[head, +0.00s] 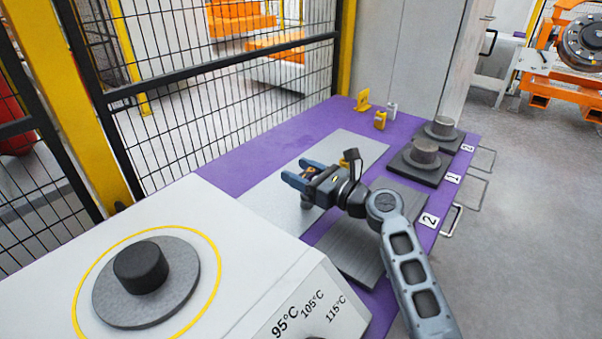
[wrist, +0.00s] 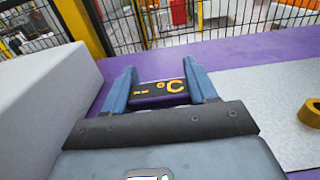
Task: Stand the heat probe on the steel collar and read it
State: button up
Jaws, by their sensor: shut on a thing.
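My gripper (head: 296,170) is shut on the heat probe (wrist: 145,90), whose dark face with orange dashes and "°C" shows between the fingers in the wrist view; no number is readable. In the head view the probe is mostly hidden by the fingers. My gripper is held above the bench, apart from the white heater. A flat grey ring, seemingly the steel collar (head: 181,290), lies around a black post (head: 141,267) on the heater's top, inside a yellow circle, at the lower left of the head view. Nothing stands on the ring.
The white heater (head: 235,255) is marked 95, 105 and 115 °C. The purple bench (head: 262,153) carries a grey plate (head: 360,148), dark blocks with round grey pieces (head: 424,153) and small yellow parts (head: 362,101). A mesh fence (head: 220,110) stands behind.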

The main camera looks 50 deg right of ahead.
jog(key=shift+f, duration=0.15)
jog(key=o, duration=1.2)
jog(key=shift+c, duration=0.2)
jog(key=shift+r, duration=0.2)
jog(key=s, duration=1.2)
jog(key=shift+d, duration=0.2)
